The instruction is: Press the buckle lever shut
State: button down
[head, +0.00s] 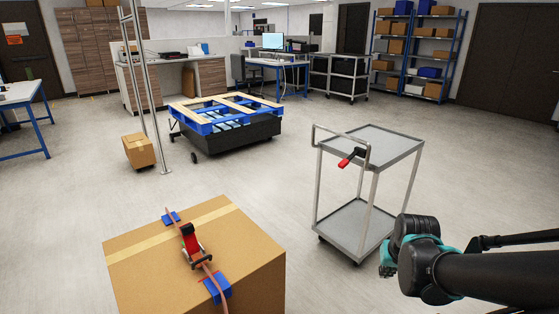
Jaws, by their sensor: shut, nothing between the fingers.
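A large cardboard box (150,275) stands at the front left. A brown strap (213,277) runs over its top, with blue edge protectors (218,288) under it at the box edges. The buckle sits on the strap in the middle of the top, and its red lever (189,236) stands raised, tilted up from the strap. My gripper (387,268) is at the right, at the end of my black and teal arm, well apart from the box and buckle. It looks shut and empty, though its fingers are small and partly hidden by the arm.
A grey two-shelf cart (385,143) stands between the box and my arm, with a red and black tool (352,157) at its top edge. Behind are a blue pallet (215,122) on a dark base and a small carton (138,151). Open floor surrounds the box.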

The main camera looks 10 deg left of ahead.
aim_at(187, 231)
jog(key=u, duration=1.6)
jog(key=k+l, duration=0.15)
